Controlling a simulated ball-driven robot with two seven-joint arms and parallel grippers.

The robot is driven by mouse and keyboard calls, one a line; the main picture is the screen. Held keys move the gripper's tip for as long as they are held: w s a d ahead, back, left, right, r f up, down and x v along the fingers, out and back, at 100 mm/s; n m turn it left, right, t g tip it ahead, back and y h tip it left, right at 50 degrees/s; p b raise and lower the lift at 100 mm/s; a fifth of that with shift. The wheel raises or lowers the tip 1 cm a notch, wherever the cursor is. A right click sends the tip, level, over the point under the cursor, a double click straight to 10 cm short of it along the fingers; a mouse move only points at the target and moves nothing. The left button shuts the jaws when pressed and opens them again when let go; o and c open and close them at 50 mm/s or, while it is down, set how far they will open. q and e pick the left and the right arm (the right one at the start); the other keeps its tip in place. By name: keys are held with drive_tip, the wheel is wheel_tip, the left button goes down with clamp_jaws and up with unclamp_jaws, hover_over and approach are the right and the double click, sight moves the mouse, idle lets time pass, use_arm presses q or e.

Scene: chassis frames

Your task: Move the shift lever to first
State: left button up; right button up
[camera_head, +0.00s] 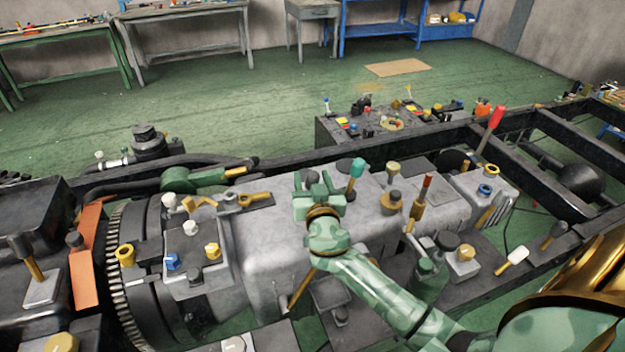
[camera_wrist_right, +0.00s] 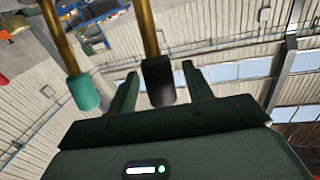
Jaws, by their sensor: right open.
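My right gripper (camera_head: 318,184) is open above the grey gearbox housing (camera_head: 275,240), with its arm coming in from the lower right. In the right wrist view, a brass lever with a dark knob (camera_wrist_right: 160,82) stands between or just beyond the open fingers (camera_wrist_right: 158,90); I cannot tell if they touch it. In the head view the gripper seems to hide that lever. A lever with a teal knob (camera_head: 357,168) stands just right of the gripper; its teal knob also shows left of the fingers in the wrist view (camera_wrist_right: 84,92). My left gripper is not in view.
A box with several coloured knobs (camera_head: 190,255) lies left. Black frame rails (camera_head: 560,130) run to the right. Open green floor lies behind.

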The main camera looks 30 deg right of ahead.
clamp_jaws()
drive_tip(key=shift+r+p, duration=0.2)
drive_tip(key=shift+p, duration=0.25)
drive_tip(key=p, duration=0.2)
drive_tip(key=w+r+g+p, duration=0.1)
drive_tip(key=p, duration=0.1)
drive_tip(key=w+g+y+p, duration=0.1)
drive_tip(key=shift+w+d+r+p, duration=0.2)
drive_tip(key=shift+d+r+p, duration=0.05)
drive_tip(key=shift+p, duration=0.15)
drive_tip(key=w+d+f+n+g+y+p, duration=0.1)
drive_tip(key=w+g+p, duration=0.4)
drive_tip(key=w+p, duration=0.1)
drive_tip(key=shift+w+d+f+y+p, duration=0.3)
drive_tip(key=shift+f+y+p, duration=0.1)
drive_tip(key=shift+p, duration=0.3)
